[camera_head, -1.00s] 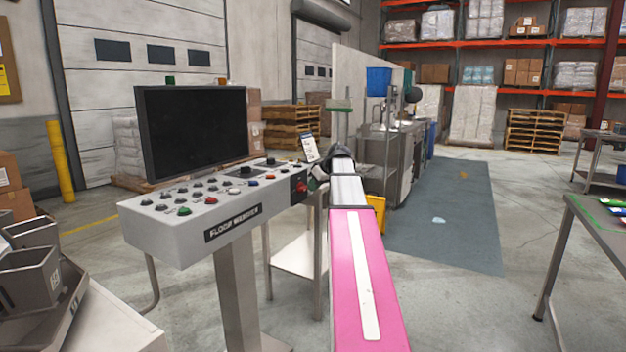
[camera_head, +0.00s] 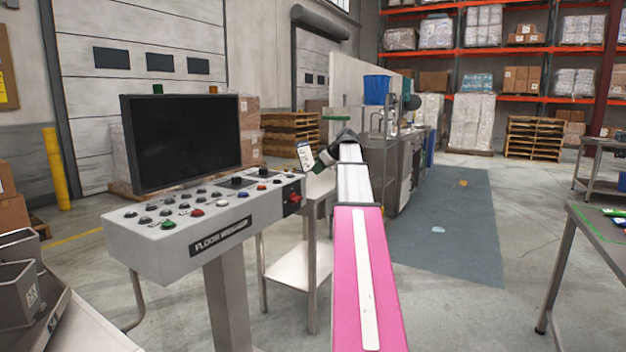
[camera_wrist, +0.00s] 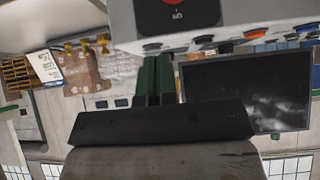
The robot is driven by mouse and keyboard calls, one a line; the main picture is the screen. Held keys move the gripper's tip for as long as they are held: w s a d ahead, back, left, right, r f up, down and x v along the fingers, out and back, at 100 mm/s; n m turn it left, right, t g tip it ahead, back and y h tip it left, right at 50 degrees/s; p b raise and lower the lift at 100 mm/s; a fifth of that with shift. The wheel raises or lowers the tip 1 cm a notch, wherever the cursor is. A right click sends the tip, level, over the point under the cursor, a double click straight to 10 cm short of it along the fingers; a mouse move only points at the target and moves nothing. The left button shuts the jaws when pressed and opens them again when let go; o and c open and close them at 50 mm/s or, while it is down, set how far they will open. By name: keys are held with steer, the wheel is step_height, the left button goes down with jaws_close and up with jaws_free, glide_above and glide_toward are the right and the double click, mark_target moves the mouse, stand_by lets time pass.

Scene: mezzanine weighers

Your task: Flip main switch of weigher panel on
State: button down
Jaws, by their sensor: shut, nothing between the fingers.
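The weigher panel (camera_head: 180,228) is a grey sloped console on a post, marked "FLOOR WEIGHER". Its main switch (camera_head: 292,198) is a red knob on a dark plate at the console's right end. In the wrist view the red knob (camera_wrist: 176,3) is cut off by the top edge, with an upside-down label that seems to read "ON" beside it. I cannot tell how the knob is turned. My gripper (camera_head: 324,160) is right of and above the switch, apart from it. In the wrist view its green fingers (camera_wrist: 158,62) are together and empty.
A black monitor (camera_head: 182,140) stands behind the console's several buttons. A white label card (camera_head: 305,157) is close to my gripper. A steel stand (camera_head: 300,275) is behind and right of the console.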

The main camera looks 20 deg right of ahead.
mark_target(296, 199)
steer(key=s+d+f+x, duration=0.1)
steer(key=f+x, duration=0.1)
steer(key=x, duration=0.9)
steer(key=shift+f, duration=0.2)
